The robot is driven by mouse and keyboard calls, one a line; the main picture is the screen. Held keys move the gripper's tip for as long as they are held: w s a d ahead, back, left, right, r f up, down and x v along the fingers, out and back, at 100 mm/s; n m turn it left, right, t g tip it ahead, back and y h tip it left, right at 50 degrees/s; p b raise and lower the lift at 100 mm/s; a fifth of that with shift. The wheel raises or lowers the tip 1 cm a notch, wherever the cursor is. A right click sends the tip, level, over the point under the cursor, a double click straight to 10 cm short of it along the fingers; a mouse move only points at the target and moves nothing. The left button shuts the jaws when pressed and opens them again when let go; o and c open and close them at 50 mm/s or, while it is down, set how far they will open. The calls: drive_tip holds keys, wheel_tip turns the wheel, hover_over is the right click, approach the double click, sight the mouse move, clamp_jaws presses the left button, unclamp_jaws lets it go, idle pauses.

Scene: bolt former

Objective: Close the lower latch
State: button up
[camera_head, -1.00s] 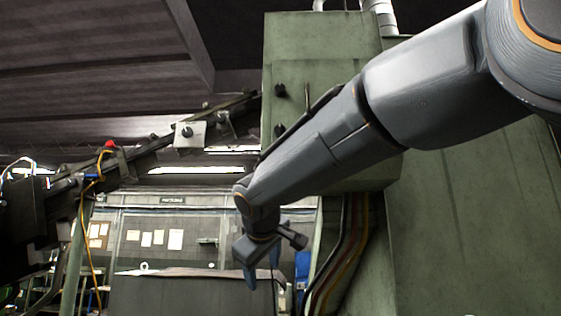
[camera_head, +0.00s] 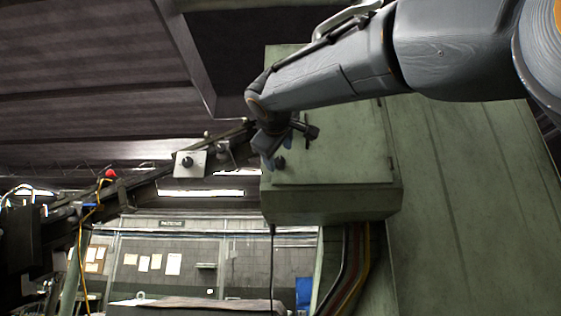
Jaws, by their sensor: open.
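The green cabinet (camera_head: 345,160) stands right of centre, its door facing me and looking closed. The lower latch (camera_head: 280,162), a small dark knob, sits near the door's left edge. My gripper (camera_head: 267,160) is just left of and above this latch, pointing downward and close to it in the picture. I cannot tell whether they touch. The gripper is open, with nothing seen between its fingers. The upper latch is hidden behind my gripper and arm. How far the lower latch is turned is too small to tell.
My arm crosses the upper right, in front of the cabinet's top. Cables (camera_head: 358,265) run down below the cabinet. A dark sloping rail (camera_head: 145,185) with a grey switch box (camera_head: 189,163) and a red button (camera_head: 110,173) lies to the left.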

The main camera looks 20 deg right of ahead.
sight(280, 160)
drive_tip(key=p+x, duration=0.2)
drive_tip(key=x, duration=0.3)
drive_tip(key=shift+s+r, duration=0.1)
drive_tip(key=shift+s+a+m+b, duration=0.1)
drive_tip(key=shift+s+m+b, duration=0.05)
drive_tip(key=shift+m+b, duration=0.5)
drive_tip(key=m, duration=0.1)
drive_tip(key=m+b, duration=0.2)
drive_tip(key=m, duration=0.1)
drive_tip(key=shift+f, duration=0.25)
drive_tip(key=shift+f+m+b, duration=0.1)
drive_tip(key=shift+m+b, duration=1.05)
drive_tip(key=shift+b, duration=0.1)
drive_tip(key=m+b, duration=0.2)
drive_tip(key=m, duration=0.1)
drive_tip(key=shift+r+b, duration=0.25)
drive_tip(key=shift+b, duration=0.05)
